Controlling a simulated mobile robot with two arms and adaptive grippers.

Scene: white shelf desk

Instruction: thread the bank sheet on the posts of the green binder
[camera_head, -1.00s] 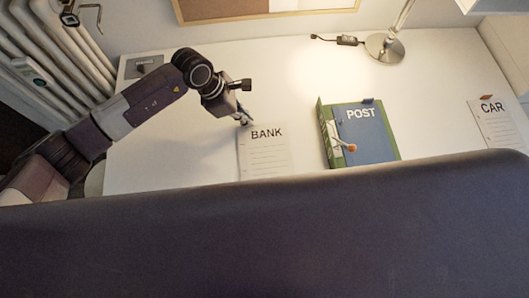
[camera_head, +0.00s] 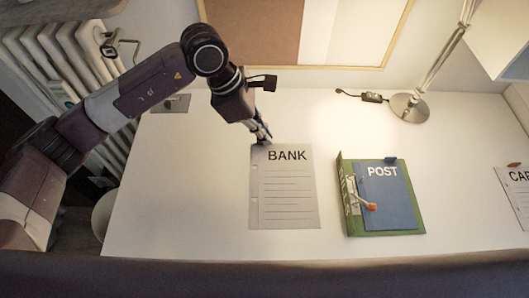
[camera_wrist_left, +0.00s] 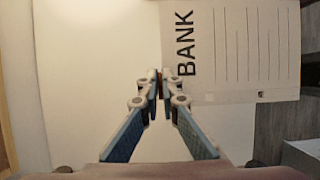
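The bank sheet (camera_head: 285,205) is a pale page with ruled lines, the word BANK and punched holes along its left edge. My left gripper (camera_head: 268,141) is at its top edge near the top left corner. In the left wrist view the fingertips (camera_wrist_left: 159,80) are pinched together at the edge of the sheet (camera_wrist_left: 238,45). The sheet seems lifted slightly off the desk. The green binder (camera_head: 385,234) lies open to the right of the sheet, apart from it. A blue POST sheet (camera_head: 392,205) lies in it. A lever with an orange tip (camera_head: 371,207) is at its left; the posts are hard to make out. My right gripper is not in view.
The white desk (camera_head: 180,200) is clear left of the sheet. A CAR sheet (camera_head: 519,185) lies at the right edge. A radiator (camera_head: 60,60) stands at the left.

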